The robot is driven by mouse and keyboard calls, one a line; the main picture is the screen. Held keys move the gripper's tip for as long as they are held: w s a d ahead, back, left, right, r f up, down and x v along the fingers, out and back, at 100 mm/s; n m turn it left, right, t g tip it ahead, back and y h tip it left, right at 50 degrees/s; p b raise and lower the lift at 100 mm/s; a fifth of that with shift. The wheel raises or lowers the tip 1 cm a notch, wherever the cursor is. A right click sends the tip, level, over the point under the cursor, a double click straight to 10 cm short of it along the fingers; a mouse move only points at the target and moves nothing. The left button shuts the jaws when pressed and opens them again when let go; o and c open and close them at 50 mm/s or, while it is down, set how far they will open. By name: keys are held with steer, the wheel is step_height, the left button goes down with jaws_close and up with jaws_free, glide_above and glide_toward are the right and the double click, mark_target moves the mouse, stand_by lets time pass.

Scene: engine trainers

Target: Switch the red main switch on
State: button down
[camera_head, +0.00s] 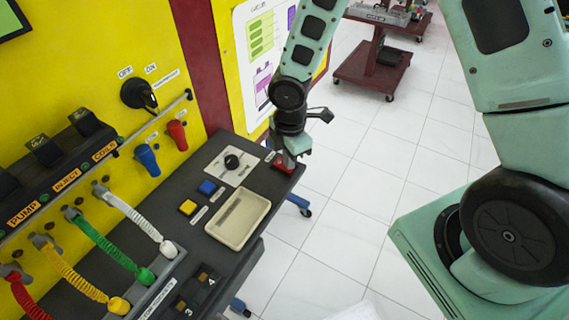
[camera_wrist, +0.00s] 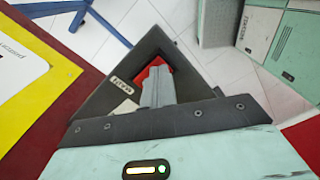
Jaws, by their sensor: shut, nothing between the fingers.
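The red main switch (camera_head: 284,167) is at the far right corner of the dark console top. In the wrist view its red part (camera_wrist: 142,75) shows behind and beside my fingers, next to a small label. My gripper (camera_head: 289,158) is shut and empty, with its fingertips right over the red switch. In the wrist view the shut gripper (camera_wrist: 158,72) covers part of the switch. I cannot tell whether the fingers touch it or which way the switch is set.
The console top also holds a black knob (camera_head: 232,162), a blue button (camera_head: 208,187), a yellow button (camera_head: 188,207) and a beige tray (camera_head: 239,218). A yellow panel (camera_head: 190,80) with a black OFF/ON knob (camera_head: 138,95) rises behind.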

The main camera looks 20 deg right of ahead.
steer(key=shift+r, duration=0.15)
step_height(320, 180, up, 7)
steer(key=p, duration=0.6)
steer(key=shift+p, duration=0.3)
